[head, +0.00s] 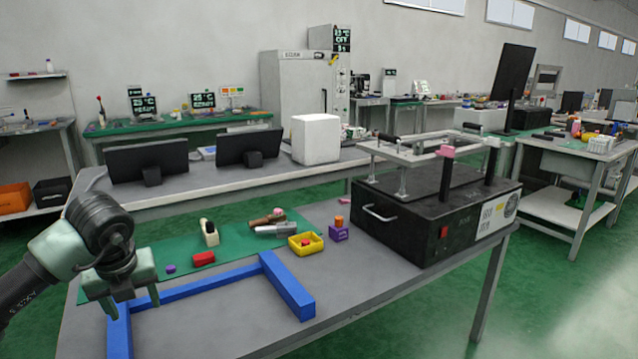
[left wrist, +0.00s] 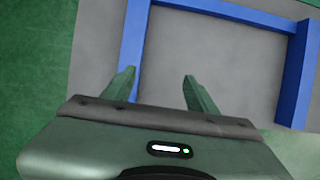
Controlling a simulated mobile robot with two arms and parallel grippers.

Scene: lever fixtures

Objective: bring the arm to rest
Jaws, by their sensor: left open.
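My left gripper (head: 134,306) hangs at the left of the head view, above the near left corner of the grey table (head: 370,290). Its two fingers are apart and nothing is between them. In the left wrist view the open fingers (left wrist: 160,90) point toward a blue frame (left wrist: 136,35) lying on the table. The same blue frame (head: 285,286) shows in the head view, beside and beneath the gripper. The black lever fixture (head: 400,231) stands on the right part of the table, well apart from the gripper. My right gripper is not in view.
A green mat (head: 165,250) holds a red block (head: 204,259) and several tools. A yellow tray (head: 305,244) and a purple block (head: 339,233) sit between mat and fixture. Two dark monitors (head: 147,160) stand on the bench behind. The table's front middle is clear.

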